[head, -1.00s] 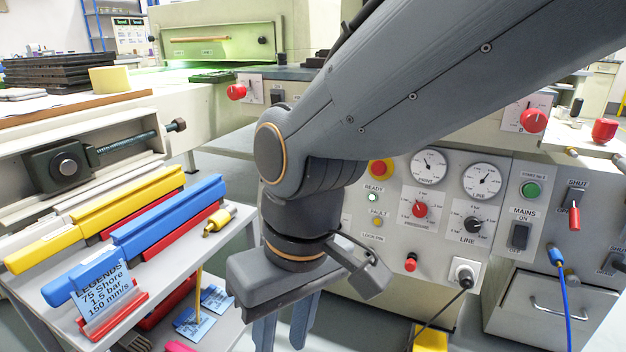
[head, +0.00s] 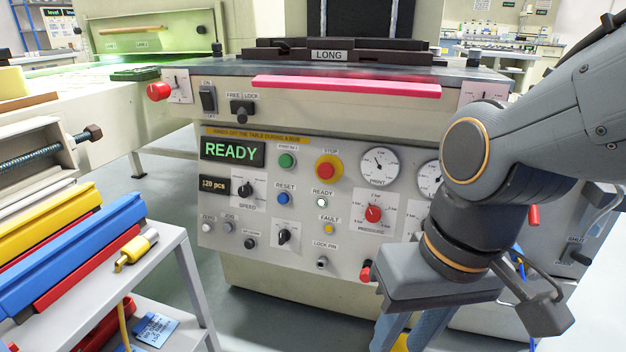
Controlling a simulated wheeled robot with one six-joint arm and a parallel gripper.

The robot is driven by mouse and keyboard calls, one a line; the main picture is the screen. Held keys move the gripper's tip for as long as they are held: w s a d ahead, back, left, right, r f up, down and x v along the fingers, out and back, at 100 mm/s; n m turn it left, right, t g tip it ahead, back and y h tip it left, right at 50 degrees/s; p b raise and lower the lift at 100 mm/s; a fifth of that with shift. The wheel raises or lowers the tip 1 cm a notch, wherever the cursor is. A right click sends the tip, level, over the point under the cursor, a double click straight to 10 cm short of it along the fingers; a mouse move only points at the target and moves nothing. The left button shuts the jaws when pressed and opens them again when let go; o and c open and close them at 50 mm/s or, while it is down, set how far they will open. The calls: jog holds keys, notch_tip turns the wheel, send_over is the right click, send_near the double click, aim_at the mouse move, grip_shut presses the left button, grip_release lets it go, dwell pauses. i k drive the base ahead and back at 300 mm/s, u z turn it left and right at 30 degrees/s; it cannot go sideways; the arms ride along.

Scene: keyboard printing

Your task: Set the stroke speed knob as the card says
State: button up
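The black speed knob (head: 245,189) sits on the front panel of the cream machine, above the label SPEED and beside the "120 pcs" display. Its scale and pointer are too small to read. My gripper (head: 406,335) hangs at the bottom, in front of the panel's right part and well to the right of and apart from the knob. Its two fingers stand apart with nothing seen between them; their tips are cut off by the frame edge. The LEGENDS card is outside the head view now; the earlier frame shows it reading 75 Shore, 1.5 bar, 150 mm/s.
The panel has a READY display (head: 232,151), a red stop button (head: 328,168), a red pressure knob (head: 374,213) and another black knob (head: 284,236). A pink strip (head: 345,86) lies along the ledge above. A cart with a blue squeegee (head: 75,255) stands at left.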

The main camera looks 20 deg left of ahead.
aim_at(245, 190)
jog(key=k, duration=0.4)
jog(key=u, duration=0.85)
jog(key=i, duration=0.5)
